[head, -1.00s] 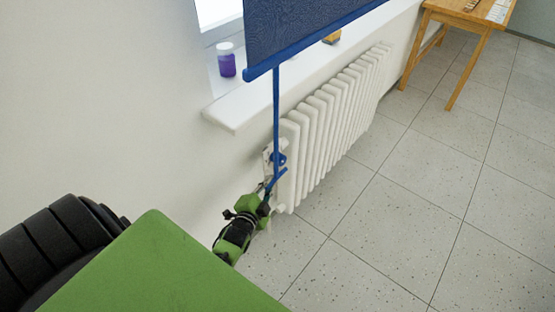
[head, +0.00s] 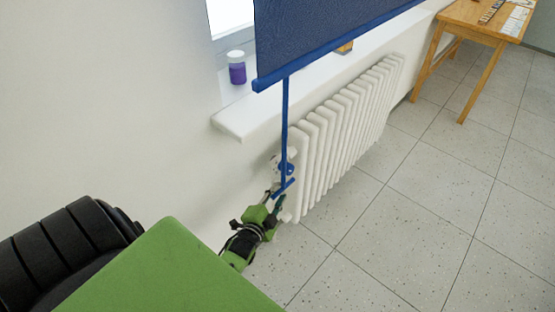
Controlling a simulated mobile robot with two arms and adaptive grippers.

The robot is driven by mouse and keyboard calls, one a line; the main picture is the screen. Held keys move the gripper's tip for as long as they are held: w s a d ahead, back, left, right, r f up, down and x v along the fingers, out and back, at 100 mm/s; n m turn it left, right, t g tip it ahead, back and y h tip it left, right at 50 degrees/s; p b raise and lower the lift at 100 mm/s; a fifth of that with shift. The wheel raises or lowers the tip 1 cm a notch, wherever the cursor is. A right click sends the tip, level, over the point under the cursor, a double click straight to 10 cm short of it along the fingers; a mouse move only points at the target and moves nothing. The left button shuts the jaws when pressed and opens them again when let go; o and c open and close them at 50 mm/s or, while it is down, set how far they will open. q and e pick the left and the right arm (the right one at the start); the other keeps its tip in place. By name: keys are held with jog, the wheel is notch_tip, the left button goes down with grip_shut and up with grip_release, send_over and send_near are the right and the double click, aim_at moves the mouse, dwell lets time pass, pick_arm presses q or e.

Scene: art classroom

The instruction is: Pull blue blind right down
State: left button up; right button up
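The blue blind (head: 325,32) hangs over the window, and its bottom bar lies just above the white sill. A blue pull strap (head: 285,130) hangs from the bar and ends in a short crosswise handle (head: 284,188) in front of the radiator. My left gripper (head: 276,196) is at the handle, with its fingers around or beside it. The fingers are small and partly hidden, so I cannot tell whether they grip the handle. My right gripper is not in view.
A white radiator (head: 345,120) stands under the window sill (head: 236,121). A purple jar (head: 237,70) and a small yellow object (head: 345,48) are on the sill. A wooden table (head: 470,18) stands at the upper right. The tiled floor (head: 420,220) is clear.

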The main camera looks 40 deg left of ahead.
pick_arm(q)
jog(key=v, duration=1.2)
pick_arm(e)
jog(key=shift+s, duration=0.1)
